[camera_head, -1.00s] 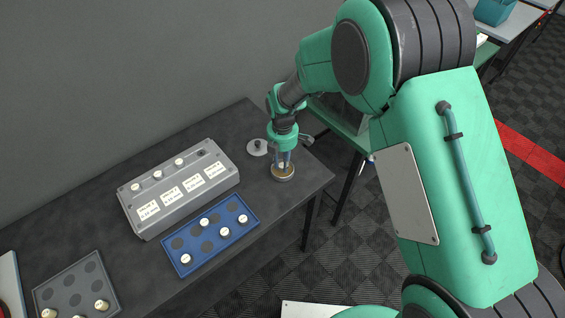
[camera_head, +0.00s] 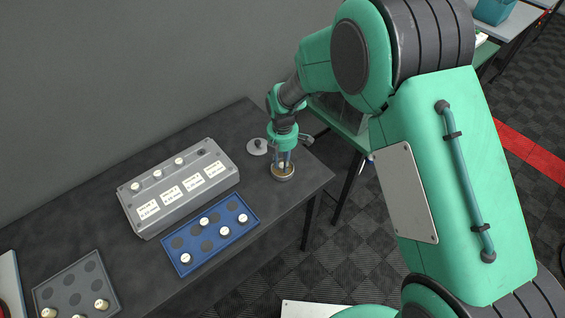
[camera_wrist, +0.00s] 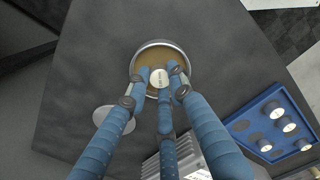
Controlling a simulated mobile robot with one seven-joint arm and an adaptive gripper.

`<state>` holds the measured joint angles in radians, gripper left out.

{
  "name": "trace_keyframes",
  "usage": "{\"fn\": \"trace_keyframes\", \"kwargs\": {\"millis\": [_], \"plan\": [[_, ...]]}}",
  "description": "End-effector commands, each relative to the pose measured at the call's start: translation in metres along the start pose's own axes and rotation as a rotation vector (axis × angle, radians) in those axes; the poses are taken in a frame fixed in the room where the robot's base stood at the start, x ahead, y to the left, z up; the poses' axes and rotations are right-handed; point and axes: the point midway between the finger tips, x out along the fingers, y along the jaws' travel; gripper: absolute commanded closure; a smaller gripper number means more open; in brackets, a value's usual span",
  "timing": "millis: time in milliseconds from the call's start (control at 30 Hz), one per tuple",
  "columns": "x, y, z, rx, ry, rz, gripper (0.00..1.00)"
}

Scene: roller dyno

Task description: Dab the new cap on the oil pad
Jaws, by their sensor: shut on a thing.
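The oil pad (camera_head: 283,177) is a round metal dish with a brown pad, near the right end of the dark bench. In the wrist view the same dish (camera_wrist: 149,46) shows its brown inside and pale rim. My gripper (camera_head: 284,161) points down over the dish. In the wrist view its blue fingers (camera_wrist: 160,76) are closed around a small white-topped cap (camera_wrist: 159,77) with dark marks on its top. The cap appears within the outline of the dish. Whether its underside touches the pad is hidden.
A grey block (camera_head: 180,187) with several labels and caps stands left of the dish. A blue tray (camera_head: 211,234) with several white caps lies in front. A grey tray (camera_head: 75,286) sits at lower left. A round silver lid (camera_head: 257,147) lies beside my gripper.

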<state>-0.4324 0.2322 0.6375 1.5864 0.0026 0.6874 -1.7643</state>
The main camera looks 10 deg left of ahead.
Motion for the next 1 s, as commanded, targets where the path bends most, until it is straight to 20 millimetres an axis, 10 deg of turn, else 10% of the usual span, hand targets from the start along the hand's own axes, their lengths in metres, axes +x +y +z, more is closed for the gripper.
{"fn": "trace_keyframes", "kwargs": {"millis": [1000], "plan": [[0.0066,0.0,0.0,0.0,0.0,0.0,0.99]]}}
